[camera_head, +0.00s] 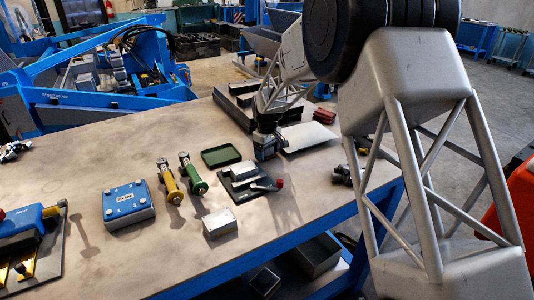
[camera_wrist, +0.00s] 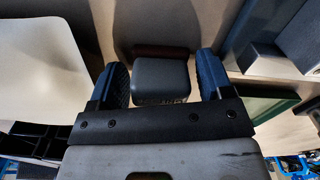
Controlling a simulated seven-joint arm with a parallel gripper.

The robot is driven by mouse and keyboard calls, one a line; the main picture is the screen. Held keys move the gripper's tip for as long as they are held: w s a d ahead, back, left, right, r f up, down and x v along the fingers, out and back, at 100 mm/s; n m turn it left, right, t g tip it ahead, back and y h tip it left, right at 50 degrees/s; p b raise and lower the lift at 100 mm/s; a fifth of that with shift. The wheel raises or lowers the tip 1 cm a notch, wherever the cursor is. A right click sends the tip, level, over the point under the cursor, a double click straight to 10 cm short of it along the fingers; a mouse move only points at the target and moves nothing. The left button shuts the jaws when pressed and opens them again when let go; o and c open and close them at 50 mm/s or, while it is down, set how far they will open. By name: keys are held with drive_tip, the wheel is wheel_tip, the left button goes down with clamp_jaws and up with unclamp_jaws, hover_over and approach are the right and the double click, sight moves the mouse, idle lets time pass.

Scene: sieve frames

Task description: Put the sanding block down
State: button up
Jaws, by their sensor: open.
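The sanding block, a dark grey rounded block (camera_wrist: 161,78) with a reddish-brown edge, sits between my fingers in the wrist view. My gripper (camera_wrist: 161,82) is open, with a dark ribbed finger on either side of the block and narrow gaps showing. The block seems to be at the tabletop, but its underside is hidden, so contact cannot be told. In the head view my gripper (camera_head: 266,152) is low over the table, between a green tray and a pale plate. The block cannot be made out clearly there.
A pale plate (camera_head: 309,137) lies right of my gripper, and a green tray (camera_head: 221,157) lies left. A dark fixture with a red knob (camera_head: 280,183) stands close in front. Black racks (camera_head: 233,107) stand behind. Two hand tools (camera_head: 193,176) and a blue-topped box (camera_head: 128,203) are farther left.

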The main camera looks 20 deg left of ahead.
wheel_tip(320, 180, up, 12)
drive_tip(key=shift+f, duration=0.15)
idle(0.4)
drive_tip(key=shift+d, duration=0.1)
idle(0.7)
drive_tip(key=shift+s+d+r, duration=0.1)
drive_tip(key=shift+d+r, duration=0.1)
drive_tip(key=s+d+r+m, duration=0.2)
drive_tip(key=s+d+r, duration=0.2)
drive_tip(key=s+d, duration=0.4)
drive_tip(key=s+d+r+m+t, duration=0.15)
drive_tip(key=s+d+r, duration=0.3)
drive_tip(key=d, duration=0.55)
drive_tip(key=s+d+r+m, duration=0.3)
drive_tip(key=s+d+r, duration=0.1)
drive_tip(key=s+d, duration=0.45)
drive_tip(key=s+d+f+m, duration=0.2)
drive_tip(key=s+d, duration=0.3)
drive_tip(key=s, duration=0.4)
drive_tip(key=s+d+f+m, duration=0.1)
drive_tip(key=s+d, duration=0.4)
drive_tip(key=s, duration=0.5)
drive_tip(key=s+d+f+m+t, duration=0.1)
drive_tip(key=s+d+f+m, duration=0.1)
drive_tip(key=s+d, duration=0.3)
drive_tip(key=s+m, duration=0.1)
drive_tip(key=s, duration=0.3)
drive_tip(key=shift+s+f, duration=0.3)
drive_tip(key=shift+f, duration=0.05)
